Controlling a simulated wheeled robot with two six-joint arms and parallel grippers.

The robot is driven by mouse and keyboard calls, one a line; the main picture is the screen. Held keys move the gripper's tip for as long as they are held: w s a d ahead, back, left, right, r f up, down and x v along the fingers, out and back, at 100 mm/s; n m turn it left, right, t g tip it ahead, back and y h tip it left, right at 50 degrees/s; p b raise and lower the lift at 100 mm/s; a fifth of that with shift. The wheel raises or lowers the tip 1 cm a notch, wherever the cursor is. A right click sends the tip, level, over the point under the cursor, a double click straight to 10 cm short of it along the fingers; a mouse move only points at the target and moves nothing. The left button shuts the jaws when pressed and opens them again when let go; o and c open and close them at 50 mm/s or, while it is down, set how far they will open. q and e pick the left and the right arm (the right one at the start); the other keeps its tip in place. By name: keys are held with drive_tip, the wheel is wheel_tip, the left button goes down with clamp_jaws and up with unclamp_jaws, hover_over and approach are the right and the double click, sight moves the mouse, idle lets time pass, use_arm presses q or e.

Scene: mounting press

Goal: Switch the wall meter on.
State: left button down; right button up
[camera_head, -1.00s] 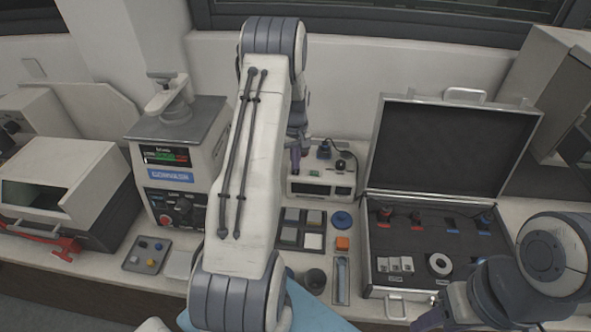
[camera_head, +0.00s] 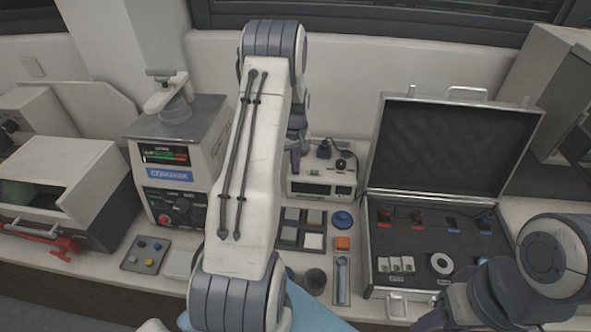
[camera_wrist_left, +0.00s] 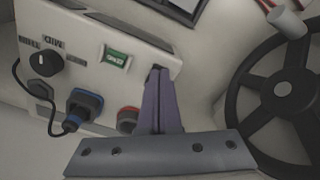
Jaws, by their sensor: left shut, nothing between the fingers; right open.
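The wall meter appears to be the white box (camera_head: 309,190) with a dark display on the bench at the back, right of my left arm. In the left wrist view its panel (camera_wrist_left: 78,35) shows a small green switch (camera_wrist_left: 115,57), a black knob (camera_wrist_left: 45,61), a blue plug (camera_wrist_left: 84,104) and a red socket (camera_wrist_left: 128,116). My left gripper (camera_wrist_left: 158,72) is shut and empty, its tips close beside the green switch; contact cannot be told. It also shows in the head view (camera_head: 295,160). My right gripper (camera_head: 428,317) is open at the bottom right, mostly hidden.
A press with a red button (camera_head: 178,205) stands left of my left arm, with a button pad (camera_head: 147,255) before it. An open black case (camera_head: 440,225) lies to the right. Small trays (camera_head: 302,228) sit before the meter. A black handwheel (camera_wrist_left: 285,92) is close right in the wrist view.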

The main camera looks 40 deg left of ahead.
use_arm(q)
drive_tip(key=shift+f, duration=0.25)
drive_tip(key=shift+r+p, duration=2.4)
drive_tip(key=shift+r, duration=1.15)
